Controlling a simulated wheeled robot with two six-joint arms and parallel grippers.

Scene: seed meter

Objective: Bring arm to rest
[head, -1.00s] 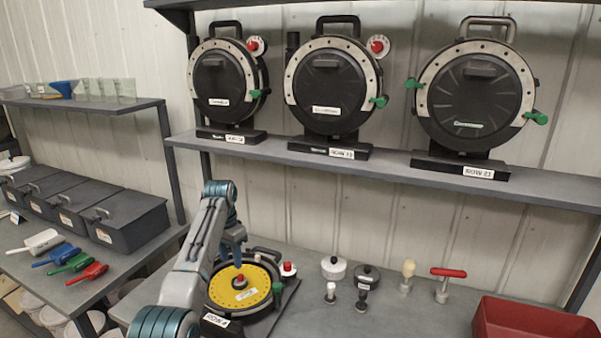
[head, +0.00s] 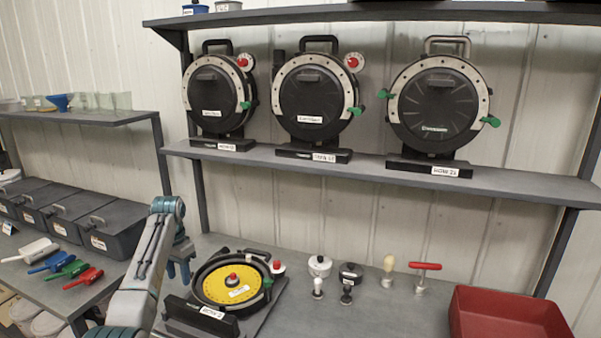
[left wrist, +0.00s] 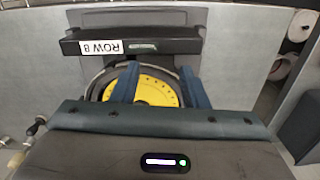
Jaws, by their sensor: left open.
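My left gripper (head: 181,272) hangs beside the left edge of the seed meter with the yellow disc (head: 232,287) on the bench. It is open and empty. In the left wrist view, its two blue fingers (left wrist: 158,84) stand apart in front of the yellow disc (left wrist: 153,92). From the wrist view, I cannot tell how far the fingertips are from the disc. The meter's black base carries a label that reads ROW 8 (left wrist: 98,47). My right gripper is not in view.
Several small knobs and hand tools, among them a red-handled one (head: 424,267), stand right of the meter. A red bin (head: 505,318) is at the right. A shelf (head: 300,158) with three closed meters runs above. Black boxes and coloured scoops (head: 75,268) lie at the left.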

